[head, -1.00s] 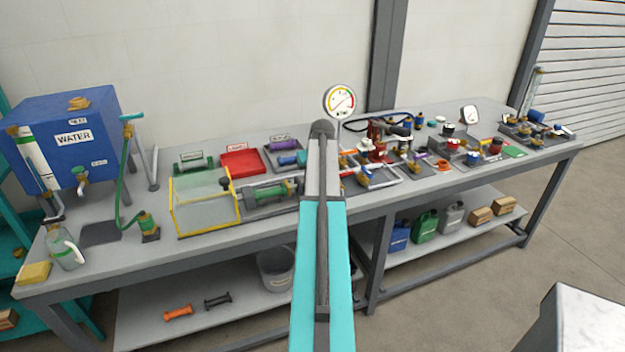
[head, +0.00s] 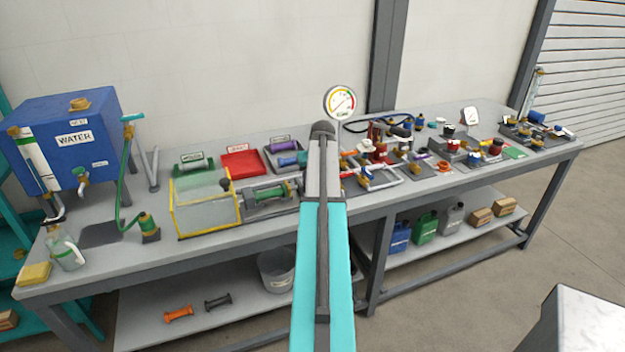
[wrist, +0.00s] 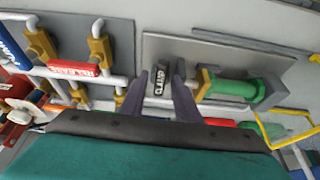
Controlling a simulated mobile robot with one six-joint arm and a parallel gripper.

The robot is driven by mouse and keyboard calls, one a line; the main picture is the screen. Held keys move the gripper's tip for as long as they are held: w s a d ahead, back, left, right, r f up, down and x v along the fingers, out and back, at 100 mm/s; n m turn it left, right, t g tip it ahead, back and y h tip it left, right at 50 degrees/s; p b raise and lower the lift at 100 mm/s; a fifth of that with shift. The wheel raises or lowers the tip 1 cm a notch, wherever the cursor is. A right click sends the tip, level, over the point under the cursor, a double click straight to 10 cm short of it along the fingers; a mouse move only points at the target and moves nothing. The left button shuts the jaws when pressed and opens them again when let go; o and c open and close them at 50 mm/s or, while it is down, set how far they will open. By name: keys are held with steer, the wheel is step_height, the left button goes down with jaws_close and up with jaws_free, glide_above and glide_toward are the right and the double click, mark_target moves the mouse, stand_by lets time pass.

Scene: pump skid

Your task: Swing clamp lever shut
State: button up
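The clamp lever is a short black bar with white lettering (wrist: 158,80), in the middle of the wrist view, on a grey plate (wrist: 210,50). My gripper (wrist: 160,78) is open, its two dark fingers apart with the lever showing between their tips. I cannot tell whether either finger touches it. A green cylinder with a brass end (wrist: 228,87) lies just right of the lever; in the head view the green cylinder (head: 268,192) lies left of my arm. In the head view my arm hides the lever and my gripper.
A yellow-framed clear guard (head: 205,205) stands beside the green cylinder. Pipes with brass fittings and a red-labelled handle (wrist: 73,69) lie left of my gripper in the wrist view. A gauge (head: 341,102) rises behind my arm. A blue water tank (head: 70,135) stands at the left.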

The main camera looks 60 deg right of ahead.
steer(key=shift+n, duration=0.4)
